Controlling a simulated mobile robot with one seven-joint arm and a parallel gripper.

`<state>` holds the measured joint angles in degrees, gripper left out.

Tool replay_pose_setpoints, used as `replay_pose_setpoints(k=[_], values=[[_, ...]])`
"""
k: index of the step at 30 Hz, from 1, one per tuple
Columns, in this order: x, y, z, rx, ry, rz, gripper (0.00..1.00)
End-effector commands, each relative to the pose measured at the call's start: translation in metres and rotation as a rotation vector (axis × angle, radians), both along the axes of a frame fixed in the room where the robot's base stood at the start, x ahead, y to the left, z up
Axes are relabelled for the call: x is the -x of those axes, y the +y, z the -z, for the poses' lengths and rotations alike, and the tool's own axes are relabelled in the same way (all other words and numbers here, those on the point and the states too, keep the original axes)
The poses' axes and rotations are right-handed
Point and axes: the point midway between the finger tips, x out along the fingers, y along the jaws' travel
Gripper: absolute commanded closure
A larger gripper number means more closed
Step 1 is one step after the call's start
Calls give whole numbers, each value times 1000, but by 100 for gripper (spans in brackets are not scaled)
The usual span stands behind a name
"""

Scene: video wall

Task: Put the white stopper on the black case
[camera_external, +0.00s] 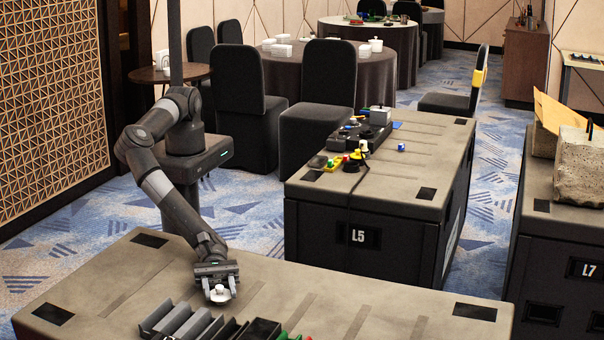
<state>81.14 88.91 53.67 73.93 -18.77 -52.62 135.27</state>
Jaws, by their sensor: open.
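My gripper (219,285) points down over the near case top, its fingers open. A small round white thing (220,294), which looks like the white stopper, is at the fingertips, apparently between or just below them. I cannot tell whether the fingers touch it. A black box (263,330), possibly the black case, sits at the front edge of the same top, to the right of and nearer than my gripper. Its lower part is cut off by the picture edge.
Grey and dark slotted holders (180,319) stand close in front of my gripper. The near top (370,305) is clear to the right. Case L5 (405,185) behind bears a dark tray and several small coloured things. Case L7 (560,210) stands at right with concrete blocks.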

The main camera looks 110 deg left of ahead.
Motion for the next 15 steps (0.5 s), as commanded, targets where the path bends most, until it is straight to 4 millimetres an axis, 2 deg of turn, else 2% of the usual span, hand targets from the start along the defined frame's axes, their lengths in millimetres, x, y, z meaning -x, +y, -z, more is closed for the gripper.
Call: replay_pose_setpoints(k=[10, 15], values=[[-3, -4, 0, -1, 1, -1, 56], [-3, -4, 0, 0, 0, -1, 70]])
